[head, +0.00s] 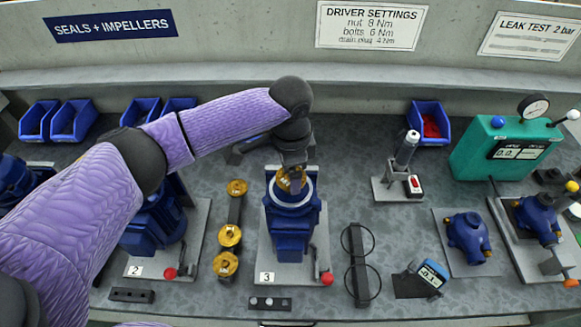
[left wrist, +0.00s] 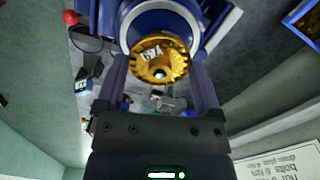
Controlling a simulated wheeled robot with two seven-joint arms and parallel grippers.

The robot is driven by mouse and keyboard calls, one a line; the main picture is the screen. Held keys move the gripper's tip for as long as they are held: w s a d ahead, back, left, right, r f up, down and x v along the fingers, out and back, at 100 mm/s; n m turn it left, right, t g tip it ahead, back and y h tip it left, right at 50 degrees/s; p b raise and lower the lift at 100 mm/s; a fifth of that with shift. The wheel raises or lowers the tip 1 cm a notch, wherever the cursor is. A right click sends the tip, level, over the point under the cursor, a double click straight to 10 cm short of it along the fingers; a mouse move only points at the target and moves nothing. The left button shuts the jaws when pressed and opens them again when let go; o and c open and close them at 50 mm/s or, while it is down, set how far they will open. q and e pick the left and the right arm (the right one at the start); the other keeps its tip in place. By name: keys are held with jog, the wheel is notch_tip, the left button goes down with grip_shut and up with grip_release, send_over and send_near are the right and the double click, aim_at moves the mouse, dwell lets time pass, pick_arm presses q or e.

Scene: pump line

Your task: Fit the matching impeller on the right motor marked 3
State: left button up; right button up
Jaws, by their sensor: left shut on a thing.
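The motor marked 3 (head: 290,235) is blue with a pale ring around its upward-facing opening, and stands on a grey plate with a red-knobbed lever. My left gripper (head: 292,178) is above this opening, shut on a gold impeller (head: 284,184). In the left wrist view the impeller (left wrist: 160,60) sits between the two fingers of the gripper (left wrist: 160,72), in front of the motor's pale ring (left wrist: 133,18). It bears a small white tag I cannot read surely. I cannot tell whether it touches the shaft. My right gripper is not in view.
Several gold impellers, one here (head: 229,236), lie on a dark rack left of motor 3. Motor 2 (head: 150,232) stands further left, partly behind my arm. Right of motor 3 are a stand with two black rings (head: 359,262) and a blue gauge (head: 432,274).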

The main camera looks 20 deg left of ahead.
pick_arm(q)
jog(key=shift+f, duration=0.2)
jog(key=o, duration=1)
notch_tip(320, 180, up, 9)
jog(key=p, duration=1)
jog(key=shift+f, duration=0.2)
jog(key=shift+r+p, duration=0.3)
jog(key=shift+p, duration=0.35)
jog(key=shift+f, duration=0.15)
